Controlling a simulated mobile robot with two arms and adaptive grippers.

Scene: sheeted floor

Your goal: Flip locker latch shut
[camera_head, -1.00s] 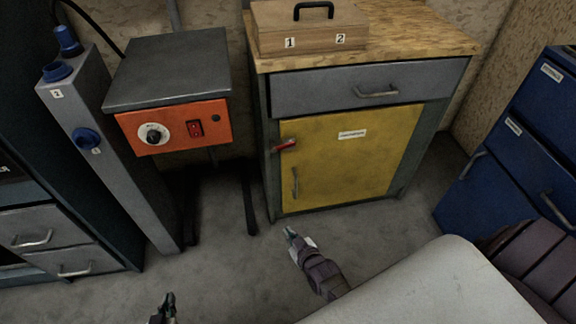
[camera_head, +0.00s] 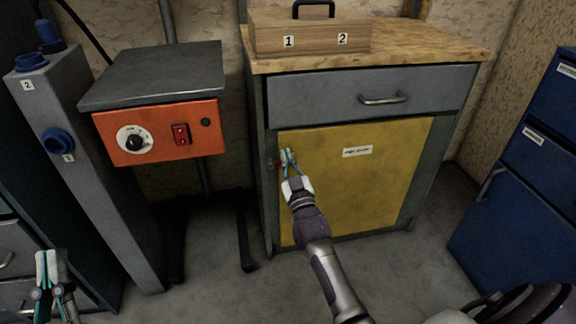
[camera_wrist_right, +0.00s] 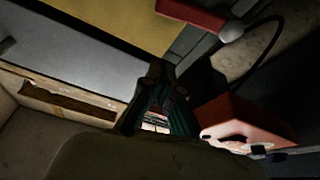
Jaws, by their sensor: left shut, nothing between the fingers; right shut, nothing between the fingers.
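The locker is a grey cabinet with a yellow door (camera_head: 375,190), which is closed in the head view. Its red latch (camera_head: 273,163) is at the door's upper left edge, partly hidden by my right gripper (camera_head: 288,156). In the right wrist view the red latch handle (camera_wrist_right: 190,14) and its pale pivot end show at the top, apart from the fingers. My right gripper is shut and empty, its tips just right of the latch; I cannot tell if they touch it. My left gripper (camera_head: 52,268) is shut and empty at the lower left, far from the locker.
A wooden box (camera_head: 310,38) with a black handle stands on the cabinet's wooden top. An orange control box (camera_head: 160,132) with a dial and red switch is left of the locker. Blue drawers (camera_head: 520,190) stand at right. Some floor in front is free.

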